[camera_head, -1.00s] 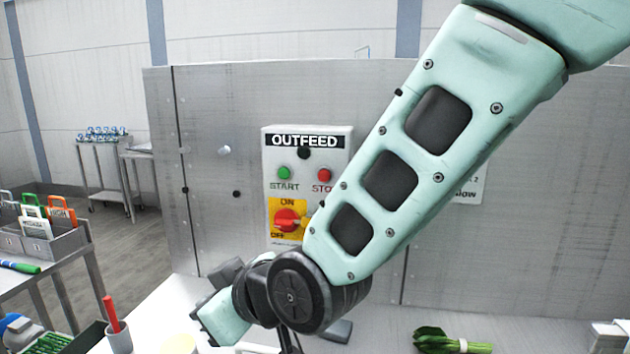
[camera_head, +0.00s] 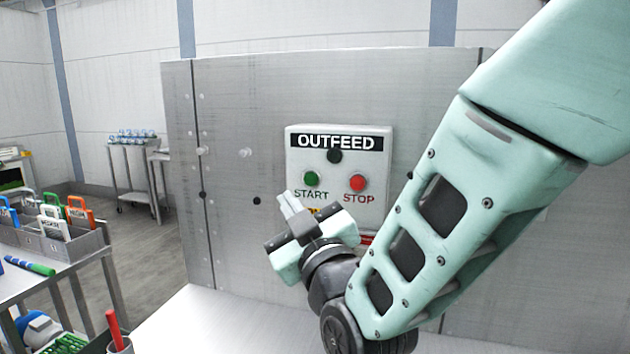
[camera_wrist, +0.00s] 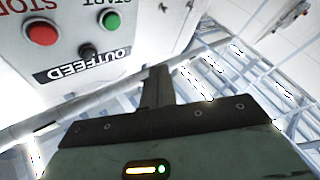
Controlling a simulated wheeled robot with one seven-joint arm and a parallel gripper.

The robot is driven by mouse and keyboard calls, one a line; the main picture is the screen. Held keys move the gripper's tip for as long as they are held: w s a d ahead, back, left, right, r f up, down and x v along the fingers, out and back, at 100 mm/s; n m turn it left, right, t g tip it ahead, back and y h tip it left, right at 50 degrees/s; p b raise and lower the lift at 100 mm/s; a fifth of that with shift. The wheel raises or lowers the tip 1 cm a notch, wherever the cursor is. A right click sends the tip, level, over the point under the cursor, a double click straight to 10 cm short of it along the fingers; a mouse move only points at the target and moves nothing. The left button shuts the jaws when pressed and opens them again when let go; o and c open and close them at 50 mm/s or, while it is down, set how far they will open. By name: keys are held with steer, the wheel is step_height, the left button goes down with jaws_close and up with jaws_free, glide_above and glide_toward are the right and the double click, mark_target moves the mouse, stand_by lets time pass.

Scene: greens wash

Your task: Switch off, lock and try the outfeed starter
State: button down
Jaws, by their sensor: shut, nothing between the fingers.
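The OUTFEED starter box (camera_head: 298,160) is mounted on the steel panel. It has a green START button (camera_head: 311,178) and a red STOP button (camera_head: 357,183). My gripper (camera_head: 289,204) is in front of the box's lower left, fingers shut and empty, tips just below the START button. It hides most of the yellow switch plate (camera_head: 313,210) and its red handle, so the handle's position cannot be seen. In the wrist view the box (camera_wrist: 130,30) appears upside down with the green button (camera_wrist: 112,19) and red button (camera_wrist: 41,33); my shut fingers (camera_wrist: 158,75) point past its edge.
On the left table, a grey bin (camera_head: 62,248) holds blue, green, white and orange padlock-like items. A blue-green pen-like item (camera_head: 30,266) lies in front. A red stick stands in a cup (camera_head: 121,346) at bottom left. The white worktop (camera_head: 215,320) below the panel is largely clear.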

steer(key=shift+w, duration=0.1)
glide_toward(311, 179)
steer(key=shift+w+a+r+p, duration=0.15)
steer(key=shift+w+a+r, duration=0.2)
steer(key=shift+w+a, duration=0.4)
steer(key=shift+w+a+r+p, duration=0.15)
steer(key=shift+w+a+r, duration=0.2)
steer(key=shift+w+a, duration=0.4)
steer(key=shift+w+a+r+p, duration=0.15)
steer(key=shift+w+a+r, duration=0.2)
steer(key=shift+w+a, duration=0.4)
steer(key=shift+w+d, duration=0.1)
steer(key=shift+w, duration=0.05)
steer(key=shift+w+d+b, duration=0.1)
steer(key=shift+w+b, duration=0.15)
steer(key=shift+b, duration=0.1)
steer(key=shift+w+d, duration=0.15)
steer(key=shift+w, duration=0.3)
stand_by(0.9)
steer(key=shift+s+b, duration=0.1)
steer(key=shift+b, duration=0.2)
steer(key=shift+s+a+b, duration=0.3)
steer(key=shift+s, duration=0.45)
